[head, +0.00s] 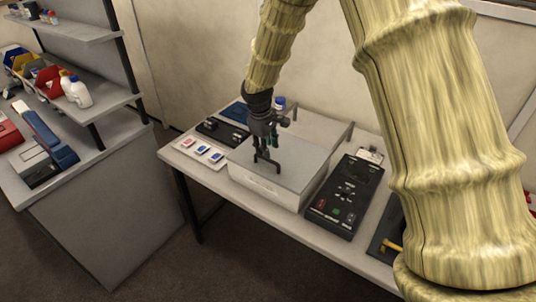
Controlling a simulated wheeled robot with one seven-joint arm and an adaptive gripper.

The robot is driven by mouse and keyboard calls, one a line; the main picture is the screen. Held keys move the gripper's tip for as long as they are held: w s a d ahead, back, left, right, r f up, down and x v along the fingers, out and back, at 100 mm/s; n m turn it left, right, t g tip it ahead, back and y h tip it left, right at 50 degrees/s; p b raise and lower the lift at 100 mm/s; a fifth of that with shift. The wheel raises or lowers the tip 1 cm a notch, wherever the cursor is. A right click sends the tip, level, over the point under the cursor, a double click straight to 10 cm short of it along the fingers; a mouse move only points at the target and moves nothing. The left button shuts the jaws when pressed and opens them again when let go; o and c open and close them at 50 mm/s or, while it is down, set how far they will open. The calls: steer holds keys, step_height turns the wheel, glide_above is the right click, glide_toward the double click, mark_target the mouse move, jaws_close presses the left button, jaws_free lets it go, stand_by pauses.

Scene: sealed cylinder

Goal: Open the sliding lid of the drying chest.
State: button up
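The drying chest appears to be the low white box (262,191) on the table, seen in the head view. Its flat grey lid (305,165) covers the top that I can see. A dark bar-shaped handle seems to stand on the lid, directly under my gripper (266,149). My gripper points down over the left part of the lid. Its dark fingers overlap the handle in the picture, so I cannot tell whether they touch it or how far apart they are.
A black device with buttons (346,196) stands close to the right of the chest. Small coloured-label pieces (202,150) and a black tray (222,131) lie to the left. A shelf unit (105,200) stands further left. My arm hides the table's right part.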

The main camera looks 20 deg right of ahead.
mark_target(269, 160)
steer(key=shift+w+d+f+p, duration=0.15)
steer(key=shift+f+p, duration=0.1)
steer(key=shift+f, duration=0.7)
steer(key=shift+w+d+f+p, duration=0.1)
steer(key=shift+f+p, duration=0.2)
steer(key=shift+f, duration=0.65)
steer(key=shift+w+d+f+p, duration=0.15)
steer(key=shift+f+p, duration=0.1)
steer(key=shift+f, duration=0.7)
jaws_close()
